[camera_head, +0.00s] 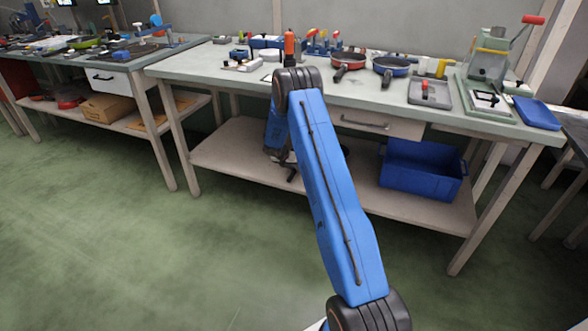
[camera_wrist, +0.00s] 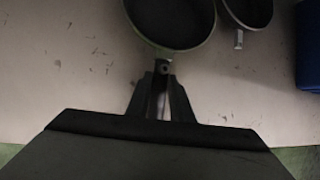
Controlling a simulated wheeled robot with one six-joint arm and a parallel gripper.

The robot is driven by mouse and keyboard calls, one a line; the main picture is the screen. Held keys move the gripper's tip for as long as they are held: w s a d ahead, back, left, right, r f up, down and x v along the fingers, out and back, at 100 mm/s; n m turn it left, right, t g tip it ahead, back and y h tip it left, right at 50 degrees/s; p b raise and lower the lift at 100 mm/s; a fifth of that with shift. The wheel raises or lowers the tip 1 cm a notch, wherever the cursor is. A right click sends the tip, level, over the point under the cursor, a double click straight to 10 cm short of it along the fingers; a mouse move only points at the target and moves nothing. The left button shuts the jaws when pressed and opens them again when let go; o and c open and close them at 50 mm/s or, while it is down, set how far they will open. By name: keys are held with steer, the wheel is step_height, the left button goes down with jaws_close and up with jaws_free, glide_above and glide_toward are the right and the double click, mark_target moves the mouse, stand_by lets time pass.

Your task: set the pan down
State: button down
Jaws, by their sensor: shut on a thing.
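In the wrist view, a dark round pan (camera_wrist: 170,18) is at the top middle, its far side cut off by the frame edge. My gripper (camera_wrist: 162,78) is shut on its short handle, the jaws on either side. The pan is over the pale lower shelf (camera_wrist: 60,75) of the workbench; I cannot tell whether it touches the shelf. In the head view, my gripper (camera_head: 290,170) is under the bench top at the lower shelf (camera_head: 225,152), partly behind my blue arm, and the held pan is mostly hidden.
A second dark pan (camera_wrist: 250,10) is close on the right, and a blue bin (camera_head: 420,170) stands further right on the shelf. The shelf's left part is clear. A red pan (camera_head: 348,58), a blue pan (camera_head: 391,65) and several tools are on the bench top above.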

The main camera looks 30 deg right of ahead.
steer(key=c, duration=1.6)
jaws_free()
steer(key=shift+o, duration=0.2)
steer(key=v, duration=1.2)
steer(key=shift+a, duration=0.15)
